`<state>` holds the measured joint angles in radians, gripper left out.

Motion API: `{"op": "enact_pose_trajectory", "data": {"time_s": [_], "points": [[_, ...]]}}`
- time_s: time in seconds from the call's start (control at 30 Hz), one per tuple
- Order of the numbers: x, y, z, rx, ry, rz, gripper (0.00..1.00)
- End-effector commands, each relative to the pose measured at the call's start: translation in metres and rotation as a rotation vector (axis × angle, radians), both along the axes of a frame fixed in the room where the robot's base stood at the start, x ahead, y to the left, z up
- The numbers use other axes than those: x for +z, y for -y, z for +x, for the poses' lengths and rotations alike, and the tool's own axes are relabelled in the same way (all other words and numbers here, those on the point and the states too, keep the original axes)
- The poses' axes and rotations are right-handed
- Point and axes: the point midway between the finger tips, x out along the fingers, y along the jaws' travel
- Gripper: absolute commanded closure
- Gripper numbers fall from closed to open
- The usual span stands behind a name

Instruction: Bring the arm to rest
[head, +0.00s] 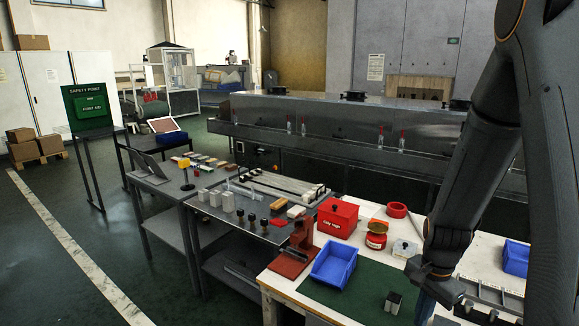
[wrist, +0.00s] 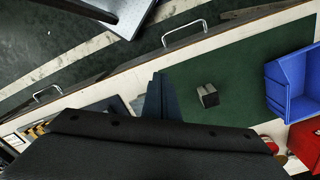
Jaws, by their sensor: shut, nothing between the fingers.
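My arm comes down on the right of the head view, folded, with its wrist low over the white workbench (head: 375,212). My gripper (head: 425,306) hangs beside the right part of the green mat (head: 345,303). In the wrist view the fingers of my gripper (wrist: 155,96) are together with nothing between them. A small dark and grey block (head: 394,301) stands on the mat, just left of my gripper and apart from it; it also shows in the wrist view (wrist: 207,95).
A blue bin (head: 334,265), a red box (head: 338,217) and a red press-like stand (head: 297,250) are on the bench. Another blue bin (head: 515,258) is at far right. A grey table (head: 250,230) with small parts adjoins. Open floor lies left.

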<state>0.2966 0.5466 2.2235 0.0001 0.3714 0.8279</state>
Motion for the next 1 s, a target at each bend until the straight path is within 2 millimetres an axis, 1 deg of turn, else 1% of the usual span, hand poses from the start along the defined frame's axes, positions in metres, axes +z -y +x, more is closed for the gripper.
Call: {"op": "enact_pose_trajectory", "data": {"time_s": [0.37, 0.57, 0.73, 0.9, 1.0], "points": [[0.023, -0.033, -0.005, 0.215, 0.023, -0.008, 1.00], [0.041, -0.055, -0.014, 0.397, 0.044, -0.017, 1.00], [0.060, -0.083, -0.029, 0.624, 0.069, -0.031, 1.00], [0.078, -0.114, -0.054, 0.913, 0.097, -0.052, 1.00], [0.084, -0.125, -0.066, 1.033, 0.107, -0.062, 1.00]]}}
